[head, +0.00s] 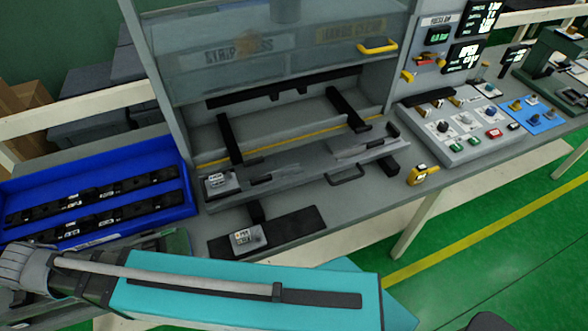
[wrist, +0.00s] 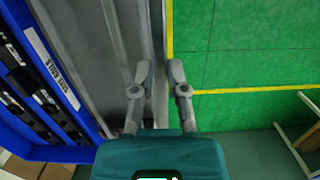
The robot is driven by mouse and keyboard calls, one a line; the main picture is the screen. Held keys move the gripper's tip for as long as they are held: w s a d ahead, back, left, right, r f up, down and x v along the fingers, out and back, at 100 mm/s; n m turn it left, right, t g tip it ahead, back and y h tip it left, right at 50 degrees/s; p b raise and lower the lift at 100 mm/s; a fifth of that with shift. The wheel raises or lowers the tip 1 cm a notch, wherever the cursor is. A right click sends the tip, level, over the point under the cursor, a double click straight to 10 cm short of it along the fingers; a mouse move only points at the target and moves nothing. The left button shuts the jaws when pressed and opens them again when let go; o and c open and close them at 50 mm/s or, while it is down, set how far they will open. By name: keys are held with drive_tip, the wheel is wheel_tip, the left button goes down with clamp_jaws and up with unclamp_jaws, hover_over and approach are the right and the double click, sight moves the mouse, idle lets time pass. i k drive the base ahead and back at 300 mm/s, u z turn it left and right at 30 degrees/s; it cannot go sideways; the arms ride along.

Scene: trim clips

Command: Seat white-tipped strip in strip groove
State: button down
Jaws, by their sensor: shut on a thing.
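My gripper (wrist: 161,80) shows in the wrist view, its two grey fingers a little apart on either side of a narrow grey edge. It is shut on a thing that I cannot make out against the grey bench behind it. The fingers do not show in the head view. I cannot pick out the white-tipped strip for sure. Dark strips with white marks (head: 92,195) lie in rows in the blue tray (head: 150,150) at left. The grey press fixture (head: 300,172) lies in front of the press; I cannot tell its strip groove clearly.
The press guard (head: 285,60) with a yellow handle (head: 377,46) stands behind the fixture. A button panel (head: 465,125) and a yellow-topped device (head: 423,175) are at right. A small grey block (head: 247,238) sits on a dark mat in front. My teal arm crosses the foreground.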

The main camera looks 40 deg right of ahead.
sight(322, 160)
drive_tip(key=z, duration=1.5)
